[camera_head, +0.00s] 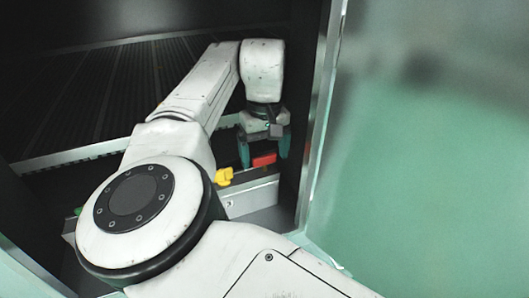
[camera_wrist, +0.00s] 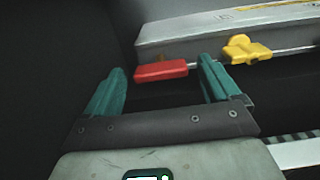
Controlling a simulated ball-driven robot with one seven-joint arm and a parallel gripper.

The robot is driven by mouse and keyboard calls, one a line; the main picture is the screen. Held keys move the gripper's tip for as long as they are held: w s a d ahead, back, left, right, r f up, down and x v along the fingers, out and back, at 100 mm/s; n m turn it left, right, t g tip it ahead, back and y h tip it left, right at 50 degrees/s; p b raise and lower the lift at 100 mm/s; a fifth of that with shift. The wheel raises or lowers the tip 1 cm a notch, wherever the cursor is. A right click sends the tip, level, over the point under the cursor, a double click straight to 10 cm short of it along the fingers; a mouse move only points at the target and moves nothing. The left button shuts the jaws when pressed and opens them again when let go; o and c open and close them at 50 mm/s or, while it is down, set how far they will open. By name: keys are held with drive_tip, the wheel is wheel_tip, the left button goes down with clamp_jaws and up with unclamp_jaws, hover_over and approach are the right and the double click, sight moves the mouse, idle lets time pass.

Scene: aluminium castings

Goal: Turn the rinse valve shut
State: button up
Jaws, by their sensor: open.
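A red valve handle (camera_wrist: 161,71) sits on a thin pipe in front of a light metal ledge in the wrist view. It also shows in the head view (camera_head: 264,159). A yellow handle (camera_wrist: 245,50) sits on the same pipe to its right, and shows in the head view (camera_head: 224,176) left of the red one. I cannot tell from the frames which handle is the rinse valve. My gripper (camera_wrist: 160,76) is open, its teal fingers on either side of the red handle, with no clear contact. In the head view my gripper (camera_head: 264,150) points down over the red handle.
A slatted rack (camera_head: 90,95) fills the back left. A metal door frame (camera_head: 316,130) and a greenish panel (camera_head: 430,160) stand close on the right of my gripper.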

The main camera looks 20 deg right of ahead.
drive_tip(key=shift+f, duration=0.25)
drive_tip(key=c, duration=1.1)
